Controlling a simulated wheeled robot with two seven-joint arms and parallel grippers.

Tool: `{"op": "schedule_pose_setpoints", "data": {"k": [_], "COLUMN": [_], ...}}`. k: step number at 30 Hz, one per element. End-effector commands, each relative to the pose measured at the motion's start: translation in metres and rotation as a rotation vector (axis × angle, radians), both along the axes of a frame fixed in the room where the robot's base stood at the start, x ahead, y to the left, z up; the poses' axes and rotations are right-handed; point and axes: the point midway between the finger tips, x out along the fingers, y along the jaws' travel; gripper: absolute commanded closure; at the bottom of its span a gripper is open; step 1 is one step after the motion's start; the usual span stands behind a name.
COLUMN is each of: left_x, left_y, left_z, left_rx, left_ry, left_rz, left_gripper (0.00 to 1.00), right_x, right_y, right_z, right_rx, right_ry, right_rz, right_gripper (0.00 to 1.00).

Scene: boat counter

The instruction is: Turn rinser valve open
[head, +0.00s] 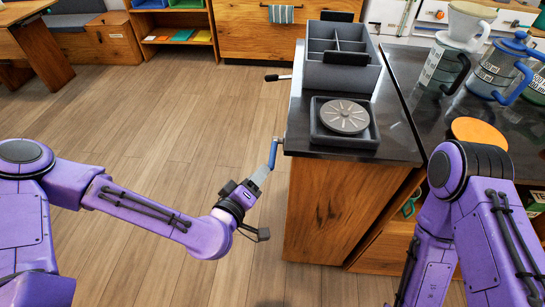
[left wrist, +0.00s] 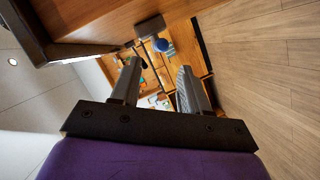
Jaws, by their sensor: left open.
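The rinser is a dark square tray (head: 318,133) with a round grey slotted disc (head: 346,116), set on the counter's near end. Its valve appears to be the blue-handled lever (head: 273,153) hanging off the counter's left edge on a grey arm. My left gripper (head: 266,170) is just below and beside the blue handle, pointing up at it. In the left wrist view the fingers (left wrist: 160,70) are apart with nothing clamped between them. The blue handle's end (left wrist: 160,45) shows just past the fingertips, in the gap. Contact cannot be told. My right gripper is out of view.
A grey compartment box (head: 340,72) stands behind the rinser. A black handle (head: 272,77) sticks out left of the counter. The dark counter (head: 400,150) has a wooden side (head: 325,205). Pitchers (head: 497,68) stand at right. The floor left of the counter is clear.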

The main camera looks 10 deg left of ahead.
Motion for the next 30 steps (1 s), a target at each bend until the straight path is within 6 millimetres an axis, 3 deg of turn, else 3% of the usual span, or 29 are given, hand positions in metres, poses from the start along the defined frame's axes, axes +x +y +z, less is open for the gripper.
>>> {"op": "schedule_pose_setpoints", "data": {"k": [6, 12, 23, 27, 30], "left_x": [0.044, 0.076, 0.086, 0.085, 0.085], "left_y": [-0.017, -0.029, -0.032, -0.032, -0.032], "left_z": [-0.01, -0.019, -0.022, -0.022, -0.022], "left_rx": [0.002, 0.001, 0.0, 0.0, 0.0], "left_ry": [0.004, 0.006, 0.007, 0.007, 0.008], "left_rz": [-0.003, -0.006, -0.006, -0.006, -0.006], "left_gripper": [0.55, 0.55, 0.55, 0.97, 1.0], "right_x": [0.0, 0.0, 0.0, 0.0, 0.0], "right_y": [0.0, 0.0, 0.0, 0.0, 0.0], "right_z": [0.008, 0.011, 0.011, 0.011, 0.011], "right_rx": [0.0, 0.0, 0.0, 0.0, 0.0], "right_ry": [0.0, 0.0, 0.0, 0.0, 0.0], "right_rz": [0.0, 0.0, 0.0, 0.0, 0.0], "right_gripper": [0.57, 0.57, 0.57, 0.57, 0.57]}}
